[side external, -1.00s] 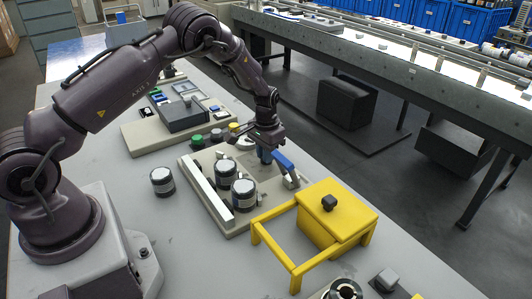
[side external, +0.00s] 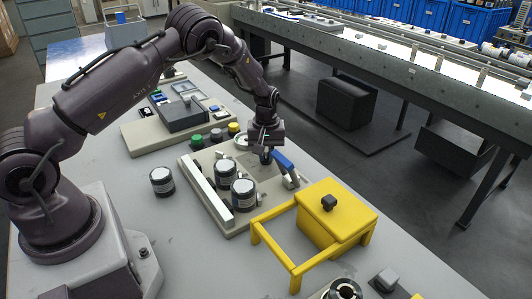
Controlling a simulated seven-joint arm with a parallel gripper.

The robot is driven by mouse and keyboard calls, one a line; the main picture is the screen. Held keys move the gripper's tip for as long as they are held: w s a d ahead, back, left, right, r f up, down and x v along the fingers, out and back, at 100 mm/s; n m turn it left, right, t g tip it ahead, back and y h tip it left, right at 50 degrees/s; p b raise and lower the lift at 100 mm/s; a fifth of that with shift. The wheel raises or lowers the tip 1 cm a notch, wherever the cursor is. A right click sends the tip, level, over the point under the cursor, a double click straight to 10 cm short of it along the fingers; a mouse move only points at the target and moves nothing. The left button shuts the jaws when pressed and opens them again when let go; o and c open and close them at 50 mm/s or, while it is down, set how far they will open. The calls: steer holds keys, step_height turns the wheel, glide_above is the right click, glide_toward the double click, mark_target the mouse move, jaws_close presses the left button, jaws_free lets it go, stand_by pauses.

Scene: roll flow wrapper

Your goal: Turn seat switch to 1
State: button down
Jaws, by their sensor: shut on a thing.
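My gripper (side external: 266,153) points down over the beige panel (side external: 236,220), behind the black-and-white rolls. It is shut on a small dark knob on the panel, taken to be the seat switch; the hand and fingers hide most of it. Its marks and the position it points to are too small to read. A blue lever (side external: 283,161) on the panel stands just to the right of my gripper.
Two rolls (side external: 243,194) stand on the panel beside a long white bar (side external: 207,190); another roll (side external: 162,181) stands on the table. A yellow guard frame (side external: 345,212) stands in front right.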

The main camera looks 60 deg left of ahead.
mark_target(266, 155)
steer(key=shift+n, duration=0.6)
steer(key=c, duration=1.1)
jaws_free()
steer(key=shift+c, duration=0.2)
step_height(266, 155, up, 13)
